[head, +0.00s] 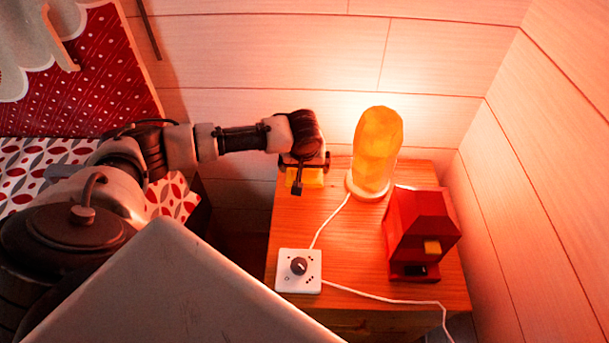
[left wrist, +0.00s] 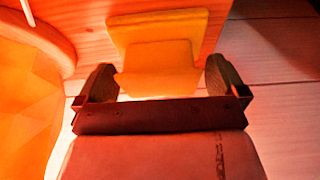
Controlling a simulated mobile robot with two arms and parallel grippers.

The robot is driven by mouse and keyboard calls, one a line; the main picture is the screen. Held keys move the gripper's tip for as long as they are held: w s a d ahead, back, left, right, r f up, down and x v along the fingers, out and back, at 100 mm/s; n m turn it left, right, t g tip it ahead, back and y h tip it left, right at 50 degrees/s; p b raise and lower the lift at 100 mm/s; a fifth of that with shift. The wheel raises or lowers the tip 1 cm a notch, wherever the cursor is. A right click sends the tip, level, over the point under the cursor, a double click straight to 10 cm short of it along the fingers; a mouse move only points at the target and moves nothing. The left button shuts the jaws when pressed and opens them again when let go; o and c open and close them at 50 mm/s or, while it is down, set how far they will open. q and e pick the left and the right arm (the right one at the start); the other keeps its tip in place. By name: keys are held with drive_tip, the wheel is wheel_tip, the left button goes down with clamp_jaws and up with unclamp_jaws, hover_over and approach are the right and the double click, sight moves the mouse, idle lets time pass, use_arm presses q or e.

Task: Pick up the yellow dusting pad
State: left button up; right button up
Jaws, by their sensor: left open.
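The yellow dusting pad (head: 312,178) lies on the wooden bedside table (head: 340,235), near its back left corner. In the left wrist view the pad (left wrist: 160,28) shows a flat rear part and a nearer raised block. My left gripper (head: 303,172) is above the pad and partly hides it in the head view. In the left wrist view the left gripper (left wrist: 160,72) is open, with one finger on each side of the nearer block. Gaps show between the block and both fingers. My right gripper is not in view.
A glowing orange lamp (head: 378,150) stands close to the right of the left gripper. A red house-shaped box (head: 418,230) and a white dial switch (head: 299,271) with a white cable are on the table. Walls close in behind and right. A patterned bed (head: 40,165) is left.

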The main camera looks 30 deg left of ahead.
use_arm(q)
drive_tip(key=shift+f, duration=0.15)
drive_tip(key=c, duration=0.9)
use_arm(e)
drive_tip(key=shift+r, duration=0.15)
use_arm(q)
drive_tip(key=shift+r, duration=0.25)
wheel_tip(320, 180, up, 10)
drive_tip(key=p, duration=0.2)
drive_tip(key=shift+f+p, duration=0.2)
drive_tip(key=shift+p, duration=0.2)
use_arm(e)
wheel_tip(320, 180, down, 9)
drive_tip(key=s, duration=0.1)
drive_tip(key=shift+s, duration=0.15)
